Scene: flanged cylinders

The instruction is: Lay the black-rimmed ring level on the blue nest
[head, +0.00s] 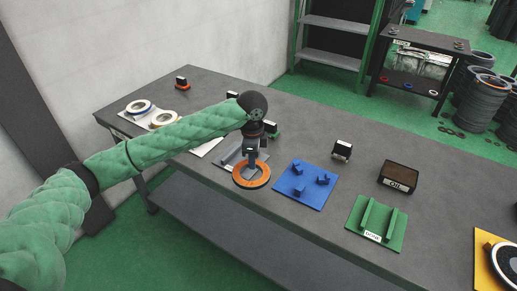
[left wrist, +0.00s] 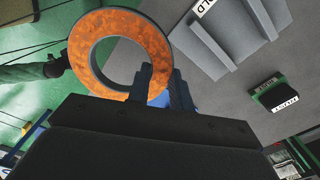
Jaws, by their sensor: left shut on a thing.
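My left gripper (head: 251,160) is shut on the rim of an orange-faced ring (head: 239,180) with a dark edge, which I take for the black-rimmed ring. The ring also shows in the left wrist view (left wrist: 88,52), with the fingers (left wrist: 160,82) at its near side. It hangs near the table's front edge, left of the blue nest. Its height above the table is hard to judge. The blue nest (head: 318,196) is a flat blue plate with three raised blocks, and nothing lies on it. My right gripper is not in view.
A grey fixture (head: 228,158) stands just behind the ring. Right of the nest are a green fixture (head: 384,222) with two rails and a dark box (head: 399,177). A small black block (head: 342,150) stands behind the nest. Other rings (head: 163,118) lie far left.

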